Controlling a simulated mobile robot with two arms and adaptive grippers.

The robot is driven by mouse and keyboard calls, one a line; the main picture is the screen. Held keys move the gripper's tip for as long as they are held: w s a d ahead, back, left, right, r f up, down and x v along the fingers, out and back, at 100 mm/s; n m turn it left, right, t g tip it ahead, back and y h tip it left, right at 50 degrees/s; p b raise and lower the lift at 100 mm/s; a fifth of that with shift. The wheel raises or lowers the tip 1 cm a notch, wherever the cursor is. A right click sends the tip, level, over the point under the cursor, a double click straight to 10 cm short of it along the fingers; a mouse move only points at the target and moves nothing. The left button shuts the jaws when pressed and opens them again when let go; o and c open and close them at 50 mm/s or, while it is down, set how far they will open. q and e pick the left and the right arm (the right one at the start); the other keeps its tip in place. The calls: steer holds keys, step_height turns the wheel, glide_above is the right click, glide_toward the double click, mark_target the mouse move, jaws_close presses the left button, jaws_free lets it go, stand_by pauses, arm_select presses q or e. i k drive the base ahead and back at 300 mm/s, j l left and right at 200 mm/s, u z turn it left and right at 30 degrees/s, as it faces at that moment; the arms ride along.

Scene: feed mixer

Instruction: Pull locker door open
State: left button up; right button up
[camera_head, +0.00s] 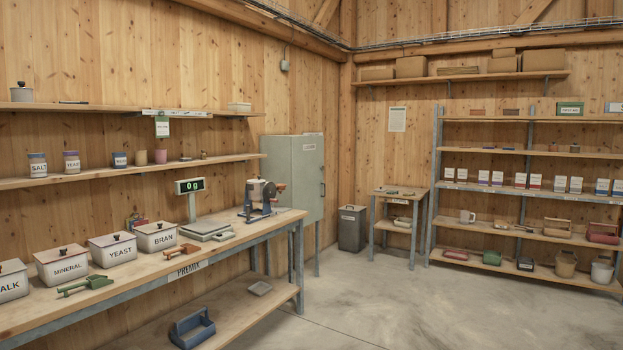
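A grey-green metal locker (290,176) stands against the left wall near the corner, behind the far end of the workbench. Its door (309,180) faces right and appears closed. A small label sits near the top of the door, and a small dark handle or latch (322,189) shows at its right edge. The bench and the mill on it hide the locker's lower left part. Neither of my grippers is in view.
The long workbench (232,243) runs along the left wall with labelled bins, a scale and a mill (262,196). A dark bin (352,228) and small table (403,192) stand right of the locker. Shelving (480,187) lines the right wall. The concrete floor (400,310) is clear.

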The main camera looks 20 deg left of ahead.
mark_target(308, 185)
steer(key=i+u, duration=0.15)
steer(key=i, duration=0.75)
steer(key=i+l, duration=0.1)
steer(key=i, duration=5.7)
steer(key=i+l+u, duration=0.1)
steer(key=i+u, duration=0.3)
steer(key=i+l+u, duration=0.25)
steer(key=i+u, duration=0.15)
steer(key=i, duration=0.1)
